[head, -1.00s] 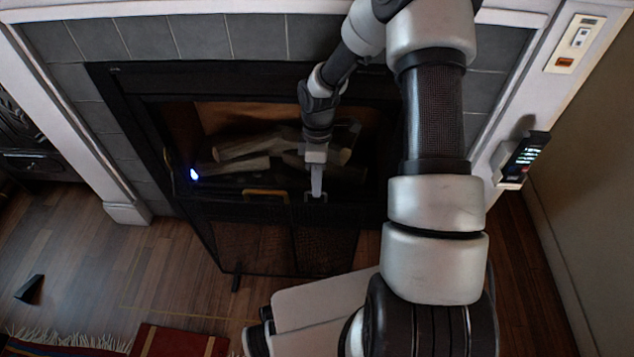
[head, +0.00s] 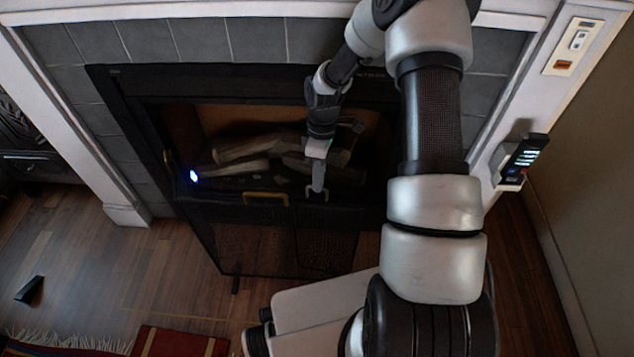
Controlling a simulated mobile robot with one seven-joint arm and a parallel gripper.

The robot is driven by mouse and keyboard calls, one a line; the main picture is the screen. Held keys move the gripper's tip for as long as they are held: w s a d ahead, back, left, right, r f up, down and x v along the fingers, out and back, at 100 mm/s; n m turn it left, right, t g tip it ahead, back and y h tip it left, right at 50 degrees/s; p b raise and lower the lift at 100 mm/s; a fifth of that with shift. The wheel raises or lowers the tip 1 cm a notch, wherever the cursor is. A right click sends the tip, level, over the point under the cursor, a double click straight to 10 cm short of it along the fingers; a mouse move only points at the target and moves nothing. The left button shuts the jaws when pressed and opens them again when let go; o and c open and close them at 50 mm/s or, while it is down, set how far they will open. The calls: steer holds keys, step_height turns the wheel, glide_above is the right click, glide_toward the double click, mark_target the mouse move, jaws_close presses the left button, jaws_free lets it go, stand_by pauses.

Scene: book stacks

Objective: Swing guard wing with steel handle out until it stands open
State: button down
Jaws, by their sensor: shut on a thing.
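The fireplace guard (head: 258,243) is a dark mesh screen in front of the firebox. Its right wing (head: 322,246) carries a steel handle (head: 310,195) near its top edge. A brass-coloured handle (head: 265,195) sits on the panel to the left. My gripper (head: 317,190) reaches down from above and is shut on the steel handle. The fingertips are small and dark here. The wing's far right part is hidden behind my arm.
Logs (head: 245,160) lie in the firebox behind the guard. A blue light (head: 194,176) glows at the left. A red rug (head: 180,342) lies at the front left, with a small dark wedge (head: 29,290) on the floor. Wooden floor (head: 150,265) left of the guard is clear.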

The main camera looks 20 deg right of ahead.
steer(key=w+d+m+t+y, duration=0.1)
steer(key=w+d+m, duration=0.2)
steer(key=d+m, duration=0.4)
steer(key=w+d+m+t, duration=0.1)
steer(key=w+d+m, duration=0.2)
steer(key=d+m, duration=0.4)
steer(key=s+d+m+t, duration=0.1)
steer(key=s+d+m, duration=0.3)
steer(key=d+m, duration=0.3)
steer(key=shift+d+t+p, duration=0.2)
steer(key=shift+t+p, duration=0.1)
steer(key=shift+p, duration=0.1)
steer(key=c, duration=1.9)
jaws_free()
steer(key=shift+r, duration=0.15)
